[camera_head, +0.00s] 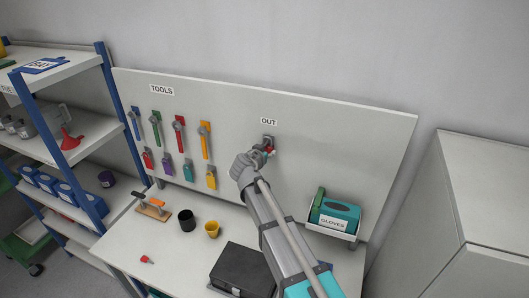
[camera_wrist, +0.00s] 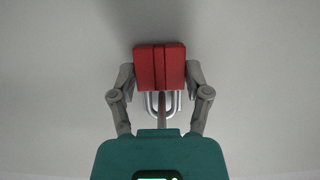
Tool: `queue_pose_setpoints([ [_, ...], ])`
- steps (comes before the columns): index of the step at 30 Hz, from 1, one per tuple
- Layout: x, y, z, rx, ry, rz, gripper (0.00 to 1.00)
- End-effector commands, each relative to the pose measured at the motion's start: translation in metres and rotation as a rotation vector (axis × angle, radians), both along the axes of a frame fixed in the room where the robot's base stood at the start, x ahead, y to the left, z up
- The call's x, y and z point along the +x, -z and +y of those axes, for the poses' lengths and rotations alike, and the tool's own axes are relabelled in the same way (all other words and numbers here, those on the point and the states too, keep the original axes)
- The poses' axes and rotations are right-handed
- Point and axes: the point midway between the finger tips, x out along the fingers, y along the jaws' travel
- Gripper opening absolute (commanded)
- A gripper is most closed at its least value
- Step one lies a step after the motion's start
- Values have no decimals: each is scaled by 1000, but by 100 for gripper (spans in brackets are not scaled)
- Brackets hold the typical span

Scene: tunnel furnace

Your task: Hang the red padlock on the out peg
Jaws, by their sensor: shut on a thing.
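The red padlock (camera_wrist: 160,67) is between the fingers of my gripper (camera_wrist: 160,78), which is shut on its body from both sides. In the wrist view its silver shackle (camera_wrist: 149,104) shows below the body, with a thin brownish rod inside the loop. I cannot tell whether the shackle is around the peg. In the head view a little red of the padlock (camera_head: 270,149) shows at my gripper (camera_head: 265,151), just below the OUT label (camera_head: 268,121). The dark out peg mount (camera_head: 268,139) is on the board right by the gripper; the peg itself is mostly hidden.
Tools and coloured padlocks hang at the board's left (camera_head: 172,145). A gloves bin (camera_head: 335,217) is at its right. On the bench (camera_head: 165,238) are a black box (camera_head: 243,270), two cups, a wooden stand and a small red item. The board right of the peg is clear.

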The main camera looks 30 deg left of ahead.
Motion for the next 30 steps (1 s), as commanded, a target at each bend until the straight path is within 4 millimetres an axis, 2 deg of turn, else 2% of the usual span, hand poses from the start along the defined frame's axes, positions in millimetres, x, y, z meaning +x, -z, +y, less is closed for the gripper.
queue_pose_setpoints([
  [30,-1,6,1,-1,-1,0,20],
])
